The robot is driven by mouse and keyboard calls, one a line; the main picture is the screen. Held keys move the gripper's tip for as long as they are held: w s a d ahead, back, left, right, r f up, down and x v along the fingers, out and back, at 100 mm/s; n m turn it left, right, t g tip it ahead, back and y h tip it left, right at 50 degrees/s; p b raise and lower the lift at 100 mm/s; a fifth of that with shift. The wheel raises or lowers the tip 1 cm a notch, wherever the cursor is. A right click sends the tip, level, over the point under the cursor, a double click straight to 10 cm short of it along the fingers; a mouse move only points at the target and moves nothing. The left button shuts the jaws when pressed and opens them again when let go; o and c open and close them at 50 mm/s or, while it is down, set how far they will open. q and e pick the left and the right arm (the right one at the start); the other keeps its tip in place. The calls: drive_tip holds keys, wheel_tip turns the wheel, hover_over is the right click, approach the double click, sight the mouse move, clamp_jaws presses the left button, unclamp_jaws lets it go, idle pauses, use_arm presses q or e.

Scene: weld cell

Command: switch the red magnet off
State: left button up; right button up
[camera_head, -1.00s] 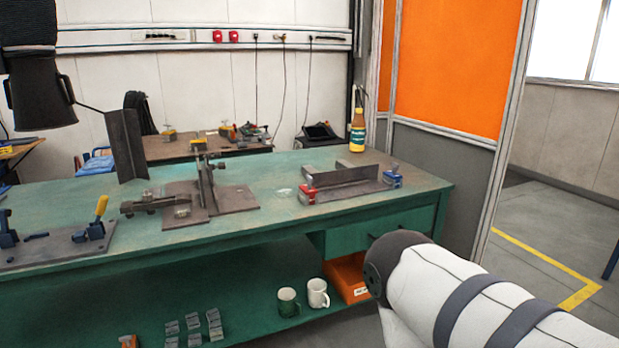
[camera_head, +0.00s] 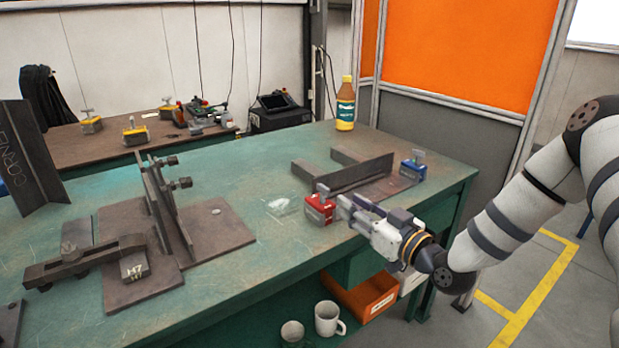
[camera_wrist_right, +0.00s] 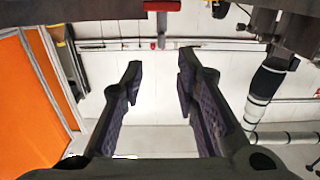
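The red magnet (camera_head: 319,208) sits on the green bench at the near left end of an upright steel plate (camera_head: 358,174), its grey knob on top. My right gripper (camera_head: 346,207) is just right of it, pointing at it. In the right wrist view the fingers (camera_wrist_right: 158,75) are wide apart with nothing between them. The red magnet (camera_wrist_right: 162,5) shows there at the top edge, its grey knob (camera_wrist_right: 162,28) hanging down in that picture, beyond the fingertips. I cannot tell which way the knob is set. My left gripper is out of view.
A blue magnet (camera_head: 412,169) stands at the plate's far right end. A yellow-capped bottle (camera_head: 345,108) stands at the back. A steel fixture (camera_head: 165,215) fills the bench's left part. A dark angle piece (camera_head: 30,160) is at the left edge. Mugs (camera_head: 328,318) stand below.

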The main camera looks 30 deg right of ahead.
sight(329, 190)
drive_tip(key=w, duration=0.1)
drive_tip(key=w+f+b, duration=0.1)
drive_tip(key=w, duration=0.1)
drive_tip(key=shift+w+a, duration=0.1)
drive_tip(key=shift+a, duration=0.1)
drive_tip(key=w, duration=0.4)
drive_tip(key=w+b, duration=0.1)
drive_tip(key=w, duration=0.1)
drive_tip(key=shift+w+a+r, duration=0.2)
drive_tip(key=shift+w+a, duration=0.1)
drive_tip(key=shift+w, duration=0.05)
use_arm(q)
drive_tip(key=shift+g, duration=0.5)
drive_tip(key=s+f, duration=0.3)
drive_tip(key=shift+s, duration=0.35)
use_arm(e)
drive_tip(key=shift+w+r, duration=0.15)
drive_tip(key=shift+w, duration=0.2)
drive_tip(key=shift+c, duration=0.3)
clamp_jaws()
